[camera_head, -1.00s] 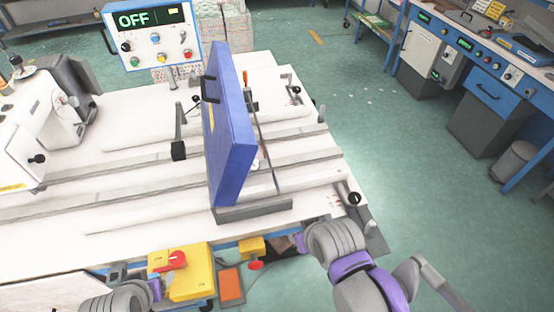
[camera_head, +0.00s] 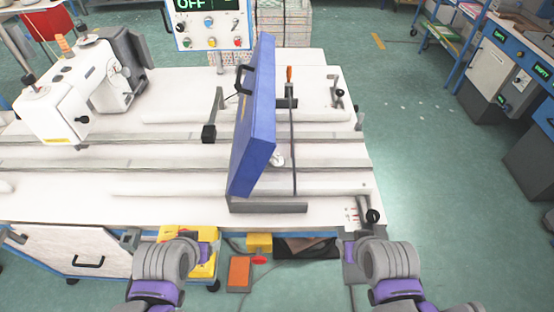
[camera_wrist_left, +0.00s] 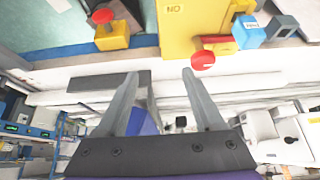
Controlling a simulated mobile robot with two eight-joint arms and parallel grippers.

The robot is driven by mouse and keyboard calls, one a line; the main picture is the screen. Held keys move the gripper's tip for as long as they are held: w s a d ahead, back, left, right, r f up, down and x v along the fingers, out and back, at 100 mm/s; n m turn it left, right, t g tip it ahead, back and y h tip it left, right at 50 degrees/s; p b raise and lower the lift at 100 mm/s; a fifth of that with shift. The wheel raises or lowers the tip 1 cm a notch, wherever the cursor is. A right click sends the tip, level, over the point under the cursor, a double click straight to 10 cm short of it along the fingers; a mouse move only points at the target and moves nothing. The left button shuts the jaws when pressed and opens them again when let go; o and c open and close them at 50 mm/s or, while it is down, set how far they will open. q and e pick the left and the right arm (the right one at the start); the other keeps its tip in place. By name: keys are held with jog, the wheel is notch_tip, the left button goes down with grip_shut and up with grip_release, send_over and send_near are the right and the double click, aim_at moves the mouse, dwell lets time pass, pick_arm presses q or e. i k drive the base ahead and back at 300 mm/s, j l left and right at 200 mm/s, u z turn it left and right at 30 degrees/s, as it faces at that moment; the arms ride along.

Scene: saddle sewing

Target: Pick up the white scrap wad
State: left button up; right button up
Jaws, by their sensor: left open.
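A small white piece (camera_head: 277,159), perhaps the white scrap wad, lies on the white table just right of the upright blue panel. The panel partly hides it, and I cannot make out its full shape. I cannot pick it out in the left wrist view. My left gripper (camera_wrist_left: 158,76) is open with nothing between its fingers, above the table's front edge. In the head view my left arm is by the yellow box at that edge, and its fingers do not show. My right arm is at the right front corner, with its fingers hidden.
The tilted blue panel (camera_head: 257,120) stands on a grey base (camera_head: 268,206). A thin dark rod (camera_head: 292,150) is to its right. A white sewing machine (camera_head: 72,92) is at the left. A yellow box (camera_head: 187,236) is at the front edge. The table left of the panel is largely clear.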

aim_at(276, 159)
jog(key=l+u, duration=0.3)
jog(key=l, duration=0.75)
jog(key=l+u, duration=0.35)
jog(key=l, duration=0.15)
jog(key=k+l+u, duration=0.1)
jog(key=l+u, duration=1.2)
jog(key=u, duration=0.15)
jog(key=i+l+z, duration=0.1)
jog(key=l+z, duration=0.25)
jog(key=i+l+z, duration=0.15)
jog(key=l+z, duration=0.2)
jog(key=i+l+z, duration=0.1)
jog(key=l+z, duration=0.15)
jog(key=z, duration=0.25)
